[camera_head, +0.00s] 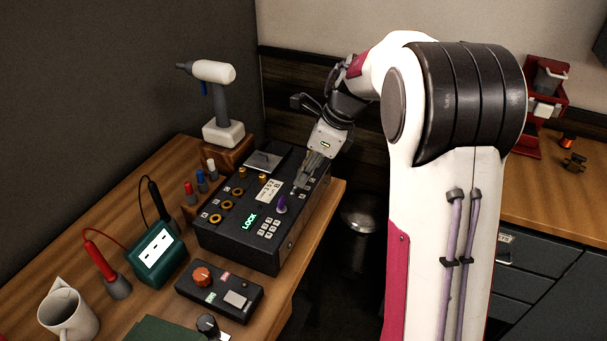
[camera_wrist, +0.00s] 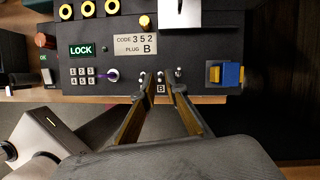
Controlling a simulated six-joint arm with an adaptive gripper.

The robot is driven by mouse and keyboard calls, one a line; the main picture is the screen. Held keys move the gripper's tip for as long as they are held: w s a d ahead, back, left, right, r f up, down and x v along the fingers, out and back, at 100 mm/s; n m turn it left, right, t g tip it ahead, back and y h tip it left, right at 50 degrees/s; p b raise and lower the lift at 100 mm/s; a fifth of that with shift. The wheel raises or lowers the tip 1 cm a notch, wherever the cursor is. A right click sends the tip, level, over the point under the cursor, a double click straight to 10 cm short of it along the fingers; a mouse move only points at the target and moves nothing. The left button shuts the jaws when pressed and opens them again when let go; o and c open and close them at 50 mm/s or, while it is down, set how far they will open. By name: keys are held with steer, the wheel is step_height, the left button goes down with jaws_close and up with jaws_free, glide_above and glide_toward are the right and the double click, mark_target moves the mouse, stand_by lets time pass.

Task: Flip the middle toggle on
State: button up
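The black brewer panel (camera_head: 262,240) sits on the wooden bench and also fills the top of the wrist view (camera_wrist: 205,50). A row of small metal toggles stands near its edge, with the middle toggle (camera_wrist: 160,76) between the left toggle (camera_wrist: 142,75) and the right toggle (camera_wrist: 178,72). A "B" label is below the middle one. My gripper (camera_wrist: 162,92) is open and empty, its two fingertips apart on either side of the middle toggle's line. In the head view my gripper (camera_head: 299,185) reaches down over the panel's right side. Contact and toggle tilt are unclear.
The panel bears a green LOCK display (camera_wrist: 81,50), a keypad (camera_wrist: 83,76), a purple knob (camera_wrist: 112,75), a "CODE 352 PLUG B" plate (camera_wrist: 135,44) and a blue-yellow block (camera_wrist: 230,74). A control box (camera_head: 220,292), teal meter (camera_head: 157,252) and mug (camera_head: 68,315) stand on the bench.

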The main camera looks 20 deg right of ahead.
steer(key=shift+a+f, duration=0.1)
steer(key=shift+f, duration=0.15)
jaws_close()
steer(key=shift+w+a, duration=0.1)
steer(key=shift+w+r+g+h, duration=0.1)
steer(key=shift+g+h, duration=0.4)
